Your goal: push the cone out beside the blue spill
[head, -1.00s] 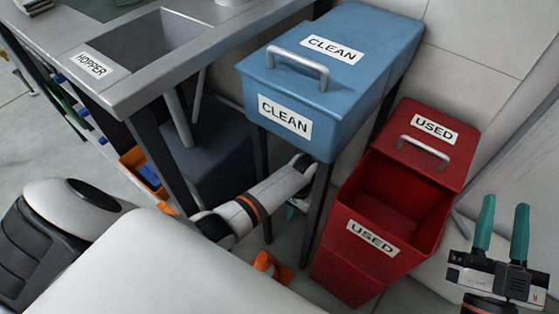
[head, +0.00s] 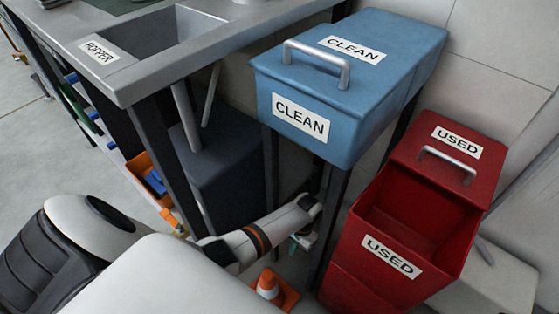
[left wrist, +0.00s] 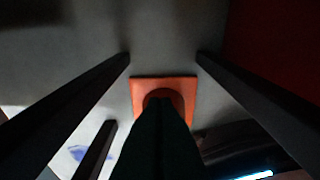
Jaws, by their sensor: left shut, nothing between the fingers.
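The cone (head: 268,287) is small and orange with a pale band. It stands upright on a square orange base on the floor, below my left forearm. In the left wrist view its orange base (left wrist: 148,83) shows behind the dark fingers, which hide part of it. My left gripper (head: 297,246) is low between the stand's legs under the blue CLEAN bin, mostly hidden in the head view. Its fingers (left wrist: 164,103) are shut and empty; I cannot tell whether they touch the cone. A blue patch, likely the spill (left wrist: 79,153), shows on the floor at lower left. My right gripper is out of view.
The blue CLEAN bin (head: 345,90) stands on dark legs (head: 332,225) close around my left arm. The open red USED bin (head: 345,275) is just right. The hopper counter (head: 123,90) and a dark box (head: 225,165) are on the left.

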